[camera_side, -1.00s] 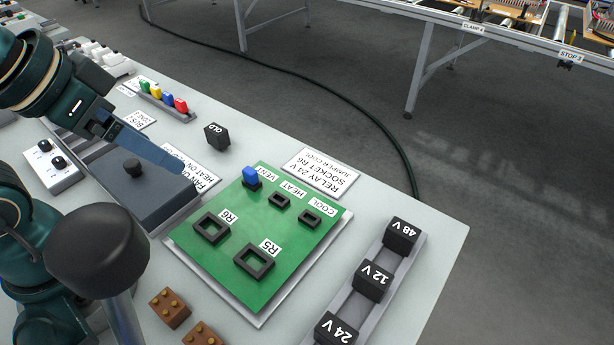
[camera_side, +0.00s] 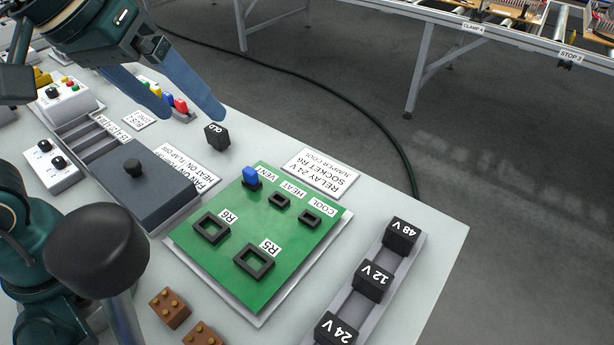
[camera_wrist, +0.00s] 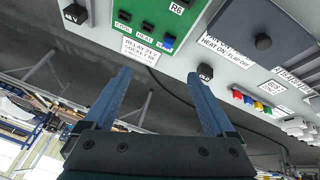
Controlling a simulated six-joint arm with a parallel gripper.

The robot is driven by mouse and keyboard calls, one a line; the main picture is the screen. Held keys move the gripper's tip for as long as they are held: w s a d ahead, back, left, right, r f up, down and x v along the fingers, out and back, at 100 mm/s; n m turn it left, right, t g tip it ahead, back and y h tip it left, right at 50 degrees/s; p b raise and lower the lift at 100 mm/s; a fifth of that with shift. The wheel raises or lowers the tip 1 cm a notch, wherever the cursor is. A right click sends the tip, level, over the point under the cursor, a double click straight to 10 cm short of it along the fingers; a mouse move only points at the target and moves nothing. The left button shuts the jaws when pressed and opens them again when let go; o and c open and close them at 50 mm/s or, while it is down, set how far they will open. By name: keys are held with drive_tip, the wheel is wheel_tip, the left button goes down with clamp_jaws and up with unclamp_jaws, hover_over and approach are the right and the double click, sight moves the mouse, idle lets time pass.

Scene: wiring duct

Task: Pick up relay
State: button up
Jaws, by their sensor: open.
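The relays are black cubes in a grey rail on the right of the side view: 48 V (camera_side: 400,236), 12 V (camera_side: 372,281) and 24 V (camera_side: 336,328). A separate black cube marked OLD (camera_side: 217,136) stands on the table behind the green board; it also shows between my fingertips' line of sight in the wrist view (camera_wrist: 205,73). The 48 V relay is at the wrist view's upper left (camera_wrist: 76,13). My gripper (camera_side: 193,112) is open and empty, raised to the upper left of the OLD cube and far from the rail. Sockets R6 (camera_side: 211,228) and R5 (camera_side: 254,261) look empty.
The green board (camera_side: 290,238) carries a blue jumper (camera_side: 250,176) at VENT. A card (camera_side: 320,173) reads relay 24 V, socket R6. A dark box with a knob (camera_side: 133,168), coloured jumpers (camera_side: 181,104) and brown blocks (camera_side: 170,307) stand around it.

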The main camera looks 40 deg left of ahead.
drive_tip(key=w+d+g, duration=0.2)
drive_tip(key=w+d, duration=0.2)
drive_tip(key=d, duration=0.3)
drive_tip(key=m+g, duration=0.2)
hover_over(337, 331)
drive_tip(key=w+a, duration=0.4)
drive_tip(key=w, duration=0.1)
wheel_tip(337, 331, down, 8)
drive_tip(key=shift+m+g+y, duration=0.4)
drive_tip(key=shift+m+g, duration=0.3)
drive_tip(key=shift+m, duration=0.2)
drive_tip(key=s+d+f, duration=0.1)
drive_tip(key=f, duration=0.1)
drive_tip(key=s+d+f, duration=0.1)
drive_tip(key=s+f, duration=0.1)
drive_tip(key=s+d+f, duration=0.1)
drive_tip(key=s+d, duration=0.1)
drive_tip(key=shift+f, duration=2.75)
drive_tip(key=shift+c, duration=0.3)
clamp_jaws()
